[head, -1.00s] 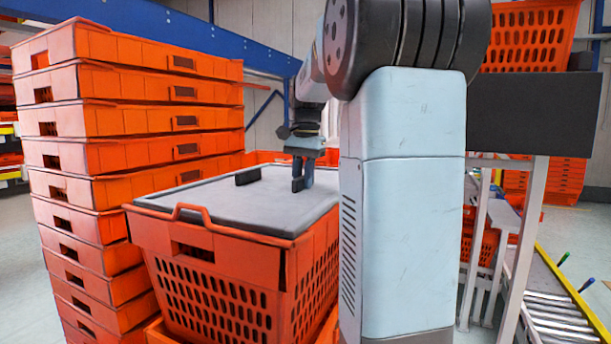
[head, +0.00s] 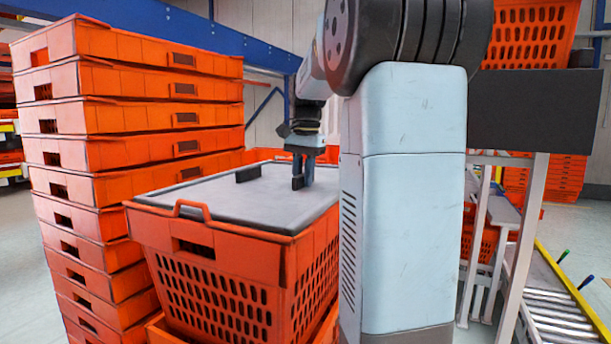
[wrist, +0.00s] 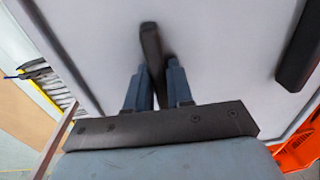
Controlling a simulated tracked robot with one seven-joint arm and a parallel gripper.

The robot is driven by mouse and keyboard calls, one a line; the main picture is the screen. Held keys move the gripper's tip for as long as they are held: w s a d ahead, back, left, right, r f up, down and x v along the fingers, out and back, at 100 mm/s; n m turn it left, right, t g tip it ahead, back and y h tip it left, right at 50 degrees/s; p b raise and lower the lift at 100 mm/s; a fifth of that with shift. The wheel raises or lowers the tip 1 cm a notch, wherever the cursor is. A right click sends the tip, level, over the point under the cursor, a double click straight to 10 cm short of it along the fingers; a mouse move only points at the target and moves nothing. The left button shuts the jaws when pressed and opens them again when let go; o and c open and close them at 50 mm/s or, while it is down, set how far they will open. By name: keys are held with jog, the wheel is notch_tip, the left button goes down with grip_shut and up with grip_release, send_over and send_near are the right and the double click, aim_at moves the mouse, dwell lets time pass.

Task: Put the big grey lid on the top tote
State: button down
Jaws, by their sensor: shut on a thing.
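The big grey lid (head: 225,204) lies flat over the top opening of the top orange tote (head: 215,255), within its rim as far as the head view shows. The lid has two dark upright grips. My gripper (head: 303,176) points down at the lid's right side and is shut on the near-right grip. In the wrist view my gripper (wrist: 160,85) has its two fingers on either side of that dark grip, and the lid (wrist: 215,45) fills most of the picture. The other grip (wrist: 300,50) stands free at the right. The lid's far right edge is hidden behind my arm.
A tall stack of orange trays (head: 130,130) stands close on the left of the tote. Another tote lies under the top one. A roller conveyor (head: 565,310) and a dark panel (head: 535,112) are at the right. A blue beam (head: 215,35) crosses behind.

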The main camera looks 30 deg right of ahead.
jog(key=c, duration=0.9)
grip_release()
jog(key=shift+f, duration=0.3)
jog(key=shift+s, duration=0.1)
jog(key=r, duration=1.4)
jog(key=shift+s+d+r, duration=0.1)
jog(key=shift+s+r, duration=0.05)
jog(key=shift+s, duration=0.15)
